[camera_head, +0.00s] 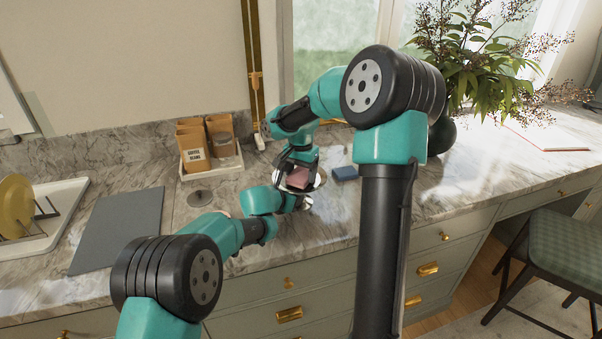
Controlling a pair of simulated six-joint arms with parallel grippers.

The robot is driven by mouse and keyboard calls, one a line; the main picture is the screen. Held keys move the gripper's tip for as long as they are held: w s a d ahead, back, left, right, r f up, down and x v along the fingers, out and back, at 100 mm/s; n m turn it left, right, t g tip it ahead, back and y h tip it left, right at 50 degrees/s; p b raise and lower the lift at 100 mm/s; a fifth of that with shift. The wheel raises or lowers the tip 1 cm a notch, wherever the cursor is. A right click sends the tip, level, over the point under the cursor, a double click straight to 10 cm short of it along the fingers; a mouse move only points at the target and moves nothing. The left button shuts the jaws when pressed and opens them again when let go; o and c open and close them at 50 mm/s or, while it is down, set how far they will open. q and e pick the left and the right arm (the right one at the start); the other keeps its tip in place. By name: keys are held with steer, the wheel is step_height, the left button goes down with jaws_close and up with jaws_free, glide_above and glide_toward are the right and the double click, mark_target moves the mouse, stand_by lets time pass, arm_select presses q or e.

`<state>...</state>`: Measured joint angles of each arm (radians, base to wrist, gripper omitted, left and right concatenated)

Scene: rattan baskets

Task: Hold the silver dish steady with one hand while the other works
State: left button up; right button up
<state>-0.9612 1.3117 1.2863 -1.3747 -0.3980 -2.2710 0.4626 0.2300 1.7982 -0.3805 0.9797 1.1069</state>
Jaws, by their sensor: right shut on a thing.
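The silver dish (321,179) is on the marble counter near the middle of the view, mostly hidden by my two grippers. A pink block (299,179) is at the dish, and my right gripper (298,169) reaches down from above and is shut on it. I cannot tell whether the block touches the dish. My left gripper (301,202) is low at the near side of the dish. Its fingers are too small and covered to show whether they are open or shut on the rim.
A blue block (344,173) lies on the counter right of the dish. A tray with brown packets (191,144) stands behind on the left. A grey mat (119,228) and a rack with yellow plates (15,205) are at the left. A leafy plant (470,75) stands at the right.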

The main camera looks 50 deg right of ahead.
mark_target(298, 168)
steer(key=shift+w+d+r, duration=0.1)
steer(key=shift+w+d, duration=0.35)
steer(key=shift+w, duration=0.25)
steer(key=shift+w+d, duration=0.45)
steer(key=shift+w, duration=0.25)
steer(key=shift+r, duration=3)
steer(key=shift+r, duration=1.5)
steer(key=shift+f, duration=0.2)
steer(key=shift+f, duration=3.8)
steer(key=shift+f, duration=0.75)
